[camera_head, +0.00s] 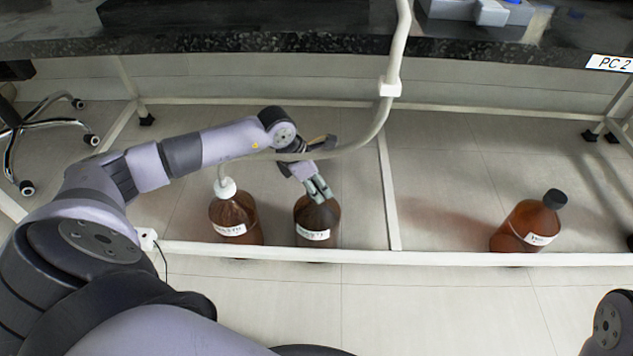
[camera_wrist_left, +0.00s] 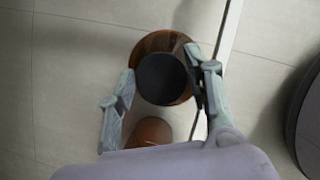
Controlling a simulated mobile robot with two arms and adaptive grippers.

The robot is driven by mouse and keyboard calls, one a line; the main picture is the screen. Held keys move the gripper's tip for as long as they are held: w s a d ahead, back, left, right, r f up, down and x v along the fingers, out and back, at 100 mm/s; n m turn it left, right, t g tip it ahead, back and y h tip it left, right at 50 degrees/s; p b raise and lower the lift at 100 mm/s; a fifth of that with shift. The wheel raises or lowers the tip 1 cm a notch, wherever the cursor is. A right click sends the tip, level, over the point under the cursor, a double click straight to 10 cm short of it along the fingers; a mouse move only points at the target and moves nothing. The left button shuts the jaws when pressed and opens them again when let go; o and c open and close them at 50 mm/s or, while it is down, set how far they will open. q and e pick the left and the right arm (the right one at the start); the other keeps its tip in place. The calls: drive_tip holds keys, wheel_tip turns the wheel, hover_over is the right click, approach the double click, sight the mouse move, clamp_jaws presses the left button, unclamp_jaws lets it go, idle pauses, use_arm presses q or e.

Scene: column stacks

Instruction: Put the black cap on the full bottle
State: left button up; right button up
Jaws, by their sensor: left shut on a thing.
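The middle brown bottle (camera_head: 314,228) with a white label stands upright on the floor behind a low white bar in the head view. My left gripper (camera_head: 319,192) is over its top and hides its neck. In the left wrist view a round black cap (camera_wrist_left: 162,80) sits between the fingers of my left gripper (camera_wrist_left: 160,74), which is shut on it. The brown bottle (camera_wrist_left: 158,40) shows directly beneath the cap. I cannot tell whether the cap touches the bottle's neck. My right gripper is out of view.
A brown bottle (camera_head: 232,215) with a white cap and hose stands left of the middle bottle. Another brown bottle (camera_head: 520,226) with a black cap stands at the right. A white bar (camera_head: 430,257) runs in front, and a grey hose (camera_head: 352,146) passes by my left wrist.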

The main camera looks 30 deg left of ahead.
use_arm(q)
drive_tip(key=o, duration=0.9)
drive_tip(key=v, duration=1.2)
idle(0.6)
